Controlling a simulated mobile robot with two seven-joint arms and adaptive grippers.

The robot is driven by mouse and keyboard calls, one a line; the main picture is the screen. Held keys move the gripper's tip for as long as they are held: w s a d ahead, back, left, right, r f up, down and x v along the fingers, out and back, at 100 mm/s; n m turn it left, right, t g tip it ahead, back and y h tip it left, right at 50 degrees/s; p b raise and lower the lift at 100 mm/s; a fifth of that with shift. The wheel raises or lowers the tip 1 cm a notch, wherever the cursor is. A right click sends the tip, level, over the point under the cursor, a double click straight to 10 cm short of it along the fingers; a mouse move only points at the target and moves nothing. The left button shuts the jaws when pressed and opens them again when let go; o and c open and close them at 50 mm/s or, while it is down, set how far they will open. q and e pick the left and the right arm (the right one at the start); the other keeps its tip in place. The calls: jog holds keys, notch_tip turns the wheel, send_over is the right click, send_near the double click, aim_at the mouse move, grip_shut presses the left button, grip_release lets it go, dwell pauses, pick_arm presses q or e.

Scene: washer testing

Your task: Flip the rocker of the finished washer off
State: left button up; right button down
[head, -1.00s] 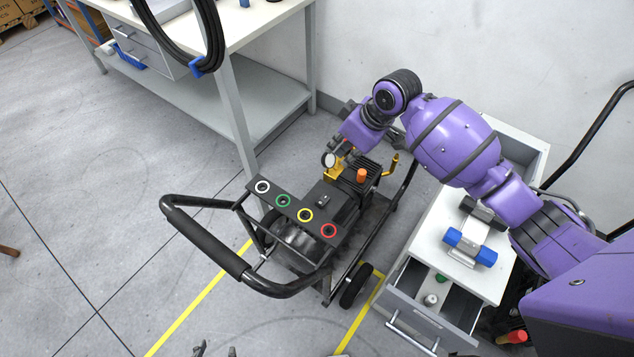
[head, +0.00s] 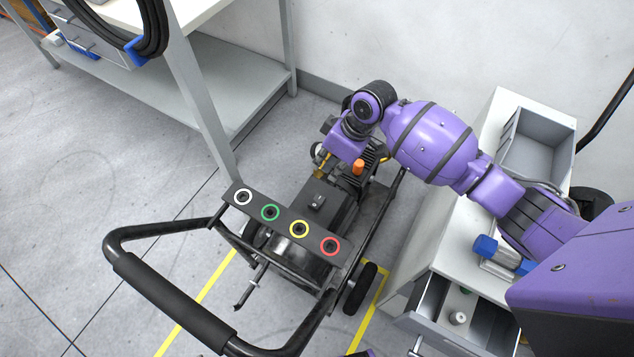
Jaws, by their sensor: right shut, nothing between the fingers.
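The washer (head: 335,215) is a black wheeled cart with an engine and pump. A small box with a light-marked switch (head: 317,202) sits on top of its dark housing; it looks like the rocker, but its on or off position is too small to read. My right gripper (head: 333,160) points down over the pump end, beyond the switch, beside the round gauge (head: 317,150) and the orange cap (head: 358,167). It is shut and empty. My wrist partly hides its fingers, so I cannot tell whether it touches the washer.
A panel with white, green, yellow and red rings (head: 285,228) crosses the cart above the engine. The looped handle (head: 170,300) reaches toward me. A drawer cabinet (head: 425,235) with an open drawer stands at right. A workbench (head: 215,105) stands behind left.

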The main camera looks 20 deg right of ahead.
jog(key=b, duration=0.2)
send_over(312, 202)
notch_tip(312, 202, down, 12)
jog(key=shift+w+d+r, duration=0.15)
jog(key=shift+r, duration=0.1)
jog(key=shift+f, duration=0.45)
pick_arm(q)
jog(key=shift+w+d+f, duration=0.2)
jog(key=shift+f, duration=0.5)
pick_arm(e)
jog(key=shift+a, duration=0.2)
pick_arm(q)
jog(key=shift+s, duration=0.1)
jog(key=shift+p, duration=0.3)
pick_arm(e)
jog(key=shift+s+f, duration=0.1)
jog(key=shift+s, duration=0.1)
jog(key=shift+s+a+f+t+h+p, duration=0.15)
jog(key=shift+s+a+t+h+p, duration=0.2)
jog(key=shift+p, duration=0.5)
jog(key=shift+w+f+h, duration=0.15)
jog(key=shift+h, duration=0.1)
jog(key=shift+f, duration=0.15)
pick_arm(q)
jog(key=shift+s+a+r, duration=0.2)
jog(key=shift+r, duration=0.4)
pick_arm(e)
jog(key=shift+d, duration=0.2)
